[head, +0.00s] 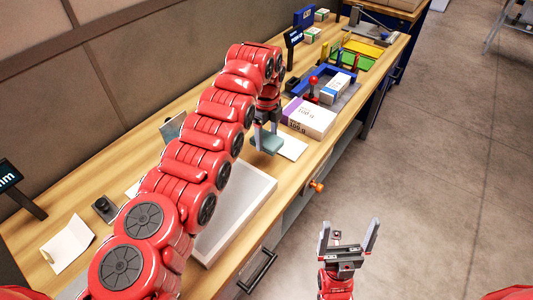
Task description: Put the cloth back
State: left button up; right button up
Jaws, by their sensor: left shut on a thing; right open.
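My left arm reaches over the bench, and its gripper (266,132) points down, shut on a small grey-green cloth (268,145). The cloth is between the fingertips, just beside a white sheet on the bench. I cannot tell whether the cloth touches the bench top. My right gripper (348,238) is open and empty, over the floor in front of the bench.
A white tray (262,196) lies on the wooden bench, partly behind my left arm. A white and purple ream (309,117) stands beyond the cloth, near a blue fixture with a red-knobbed lever (313,88). An orange knob (317,186) sticks out at the bench's front edge.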

aim_at(266, 161)
pick_arm(q)
notch_tip(266, 161, down, 7)
jog(key=shift+f+p, duration=0.2)
jog(key=shift+p, duration=0.55)
jog(key=shift+a, duration=0.1)
jog(key=shift+f, duration=0.1)
jog(key=shift+f, duration=0.15)
jog(key=o, duration=1.5)
jog(key=shift+w, duration=0.1)
